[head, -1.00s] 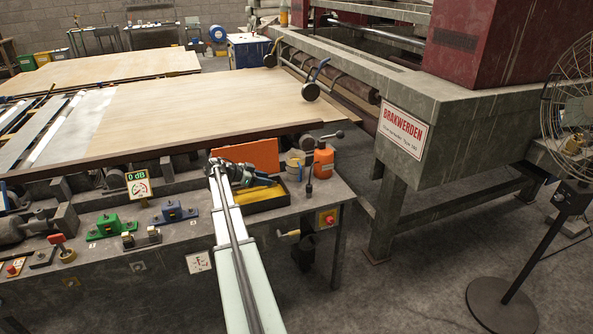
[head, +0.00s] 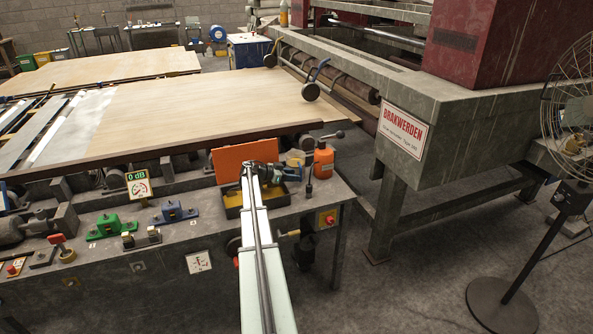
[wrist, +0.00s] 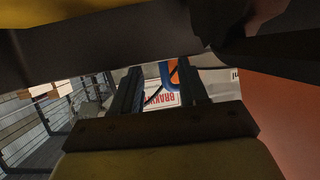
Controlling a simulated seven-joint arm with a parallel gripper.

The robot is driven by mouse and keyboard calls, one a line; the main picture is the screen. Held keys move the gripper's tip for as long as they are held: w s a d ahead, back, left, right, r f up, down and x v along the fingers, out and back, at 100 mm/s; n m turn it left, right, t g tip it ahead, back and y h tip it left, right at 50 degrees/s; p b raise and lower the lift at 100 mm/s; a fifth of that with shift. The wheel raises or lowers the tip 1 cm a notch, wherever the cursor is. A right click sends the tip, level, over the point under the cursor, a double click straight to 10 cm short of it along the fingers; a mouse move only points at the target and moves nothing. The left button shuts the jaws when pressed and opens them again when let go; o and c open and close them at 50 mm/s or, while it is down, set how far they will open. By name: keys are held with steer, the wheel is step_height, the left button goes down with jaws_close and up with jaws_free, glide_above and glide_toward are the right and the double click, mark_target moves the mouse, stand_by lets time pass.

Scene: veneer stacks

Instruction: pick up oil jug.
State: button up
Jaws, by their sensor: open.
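The oil jug appears to be the orange bottle (head: 323,161) with a dark cap, upright near the right end of the workbench. My gripper (head: 270,172) is over the yellow-lined tray, left of the jug and apart from it. It is small and partly lost among dark things there. In the wrist view its two dark fingers (wrist: 160,88) stand apart with a gap between them. Small orange and blue patches show in that gap; I cannot tell whether they are the jug.
An orange panel (head: 246,160) stands upright behind the tray (head: 233,212); a pale container (head: 295,158) is left of the jug. A small dark item (head: 309,188) stands before the jug. The veneer table's edge (head: 180,147) lies behind. A machine frame (head: 400,190) stands to the right.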

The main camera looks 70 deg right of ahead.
mark_target(301, 181)
steer(key=shift+x, duration=2.65)
steer(key=shift+w+d+r, duration=0.1)
steer(key=shift+d+r, duration=0.05)
steer(key=shift+r, duration=0.05)
jaws_close()
